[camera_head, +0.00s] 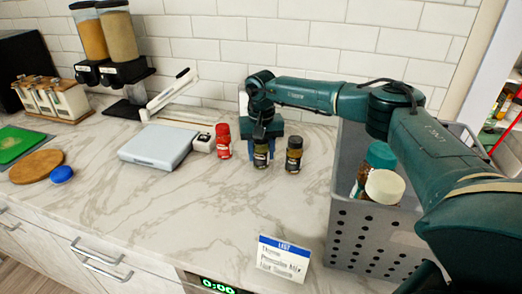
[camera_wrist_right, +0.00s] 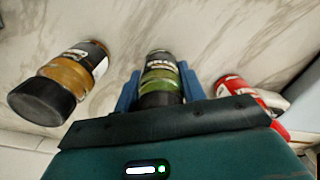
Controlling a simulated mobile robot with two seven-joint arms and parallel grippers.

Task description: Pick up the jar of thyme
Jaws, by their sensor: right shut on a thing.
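The jar of thyme (camera_head: 261,158), a small dark-capped jar with green contents, is between the blue fingers of my right gripper (camera_head: 262,150). In the right wrist view the jar (camera_wrist_right: 161,72) sits between both fingers (camera_wrist_right: 158,88), and the gripper is shut on it. Its label is too blurred to read fully. The jar is upright at the counter; I cannot tell whether its base touches the surface. My left gripper is not in view.
A brown-filled, black-capped jar (camera_head: 294,155) stands close on the right and a red bottle (camera_head: 223,141) on the left. A grey crate (camera_head: 345,222) holding jars is at right, near a list card (camera_head: 284,258). A grey scale-like box (camera_head: 158,146) is left.

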